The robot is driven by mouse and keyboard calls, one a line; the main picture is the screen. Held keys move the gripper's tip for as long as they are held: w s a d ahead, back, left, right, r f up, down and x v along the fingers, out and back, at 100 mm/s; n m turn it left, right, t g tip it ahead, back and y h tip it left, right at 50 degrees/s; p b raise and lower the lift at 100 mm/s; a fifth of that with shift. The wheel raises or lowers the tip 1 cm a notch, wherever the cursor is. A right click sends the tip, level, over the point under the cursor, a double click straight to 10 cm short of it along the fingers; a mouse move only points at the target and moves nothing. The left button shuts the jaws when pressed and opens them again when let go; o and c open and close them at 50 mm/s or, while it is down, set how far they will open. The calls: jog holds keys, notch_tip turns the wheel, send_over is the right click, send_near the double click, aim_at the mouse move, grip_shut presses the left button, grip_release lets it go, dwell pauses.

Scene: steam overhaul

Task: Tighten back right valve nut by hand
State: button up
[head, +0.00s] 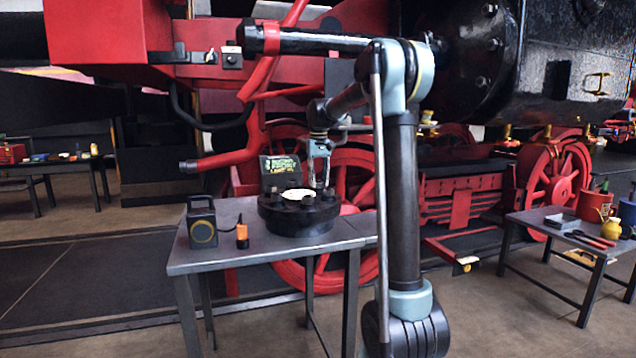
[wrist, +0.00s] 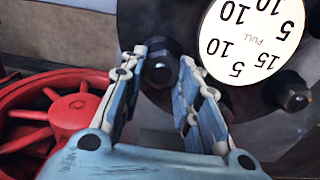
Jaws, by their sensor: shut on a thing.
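The valve (head: 297,218) is a black round flange with nuts around its top and a white dial plate. It sits on a grey metal table. My gripper (head: 320,180) reaches down to the back right of the flange. In the wrist view, the back right valve nut (wrist: 160,66) is a dark hex nut between my gripper's two fingertips (wrist: 163,58), and the fingers are shut on it. The white dial plate (wrist: 250,38) with black numbers lies just right of the fingers. Another nut (wrist: 292,96) shows at the right. The fingers partly hide the flange.
A dark lamp-like box (head: 201,222) and a small orange-and-black item (head: 242,234) stand on the grey table (head: 225,258), left of the valve. A dark sign (head: 281,170) stands behind. Red locomotive wheels (head: 357,178) are close behind the table. A second table (head: 545,221) with tools stands right.

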dwell(0.3)
jog(key=o, duration=1.1)
jog(key=shift+c, duration=0.2)
notch_tip(320, 180, up, 12)
